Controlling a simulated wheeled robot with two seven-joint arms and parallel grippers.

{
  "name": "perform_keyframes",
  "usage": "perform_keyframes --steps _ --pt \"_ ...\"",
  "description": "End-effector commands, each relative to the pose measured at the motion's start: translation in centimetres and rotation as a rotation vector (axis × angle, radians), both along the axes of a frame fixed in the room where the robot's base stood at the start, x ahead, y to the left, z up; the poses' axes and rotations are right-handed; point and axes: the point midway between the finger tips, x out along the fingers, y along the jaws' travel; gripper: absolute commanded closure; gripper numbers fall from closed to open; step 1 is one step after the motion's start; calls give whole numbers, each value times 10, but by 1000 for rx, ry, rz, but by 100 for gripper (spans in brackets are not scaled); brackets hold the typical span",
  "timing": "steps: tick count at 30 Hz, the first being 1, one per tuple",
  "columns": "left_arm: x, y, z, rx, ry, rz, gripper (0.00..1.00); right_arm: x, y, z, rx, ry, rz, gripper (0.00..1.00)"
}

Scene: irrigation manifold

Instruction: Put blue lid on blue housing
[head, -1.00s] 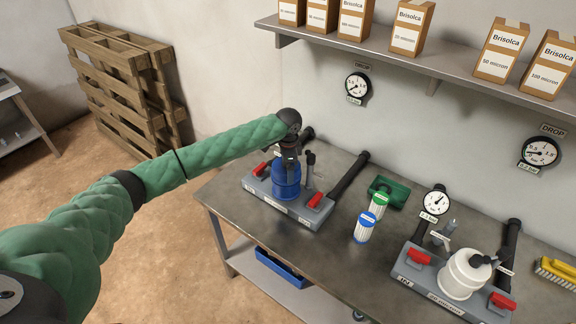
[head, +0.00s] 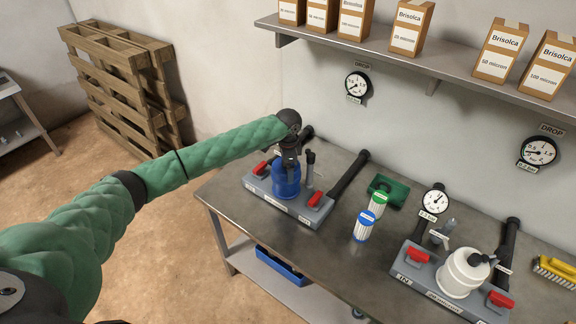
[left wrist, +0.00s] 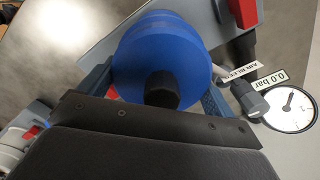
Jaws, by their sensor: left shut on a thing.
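The blue housing (head: 286,184) stands upright on the grey manifold block at the left of the bench. My left gripper (head: 289,163) is directly above it, pointing down. In the left wrist view my left gripper (left wrist: 160,95) is shut on the blue lid (left wrist: 160,45), with a finger on each side of it and a black knob on top. The lid is over the top of the housing; whether it is fully seated I cannot tell, as the gripper hides the joint. My right gripper is not in view.
Red valve handles (head: 315,199) flank the housing, with a dark pipe (head: 349,174) behind to the right. Two filter cartridges (head: 364,226) and a green tray (head: 388,190) stand mid-bench. A white housing (head: 463,273) is at the right. The front left bench top is clear.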

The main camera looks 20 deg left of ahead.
Motion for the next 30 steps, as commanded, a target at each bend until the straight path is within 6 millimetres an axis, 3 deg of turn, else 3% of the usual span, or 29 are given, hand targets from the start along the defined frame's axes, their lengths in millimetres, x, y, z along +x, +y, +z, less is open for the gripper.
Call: perform_keyframes --steps 11,12,13,30 --pt "0 0 0 0 -1 0 36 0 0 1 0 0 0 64" --pt "0 0 0 0 -1 0 5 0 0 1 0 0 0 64" --pt "0 0 0 0 -1 0 0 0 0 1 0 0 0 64" --pt "0 0 8 0 0 0 0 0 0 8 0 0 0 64"
